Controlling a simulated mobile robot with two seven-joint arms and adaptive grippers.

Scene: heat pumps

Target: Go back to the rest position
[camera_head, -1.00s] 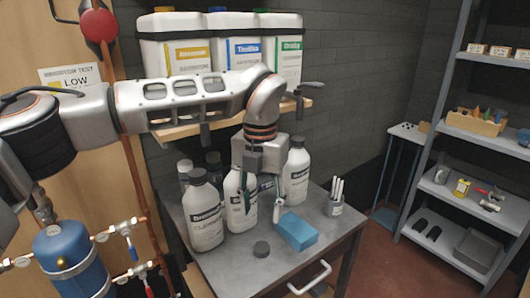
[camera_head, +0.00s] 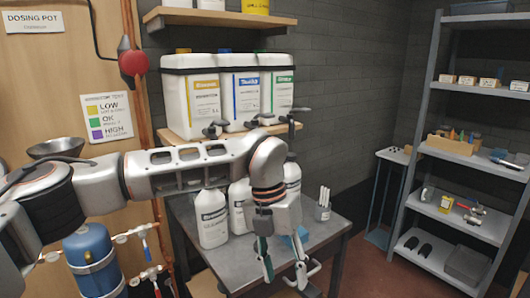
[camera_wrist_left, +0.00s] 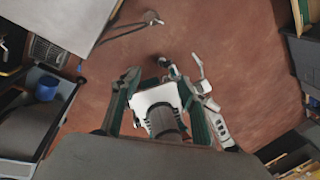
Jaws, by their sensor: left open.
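My left arm comes in from the left in the head view and reaches across in front of the wall shelf. Its left gripper (camera_head: 286,274) hangs pointing down near the front of the grey table (camera_head: 232,268). The fingers are spread and nothing is between them in the head view. The left wrist view shows the two open fingers (camera_wrist_left: 165,103) over the reddish floor (camera_wrist_left: 235,75). A white part with a grey cylinder shows between them there, and I cannot tell what it is.
White bottles (camera_head: 211,218) and a pen cup (camera_head: 322,208) stand on the table. Canisters (camera_head: 194,100) sit on the wall shelf behind my arm. A grey rack (camera_head: 428,120) stands right.

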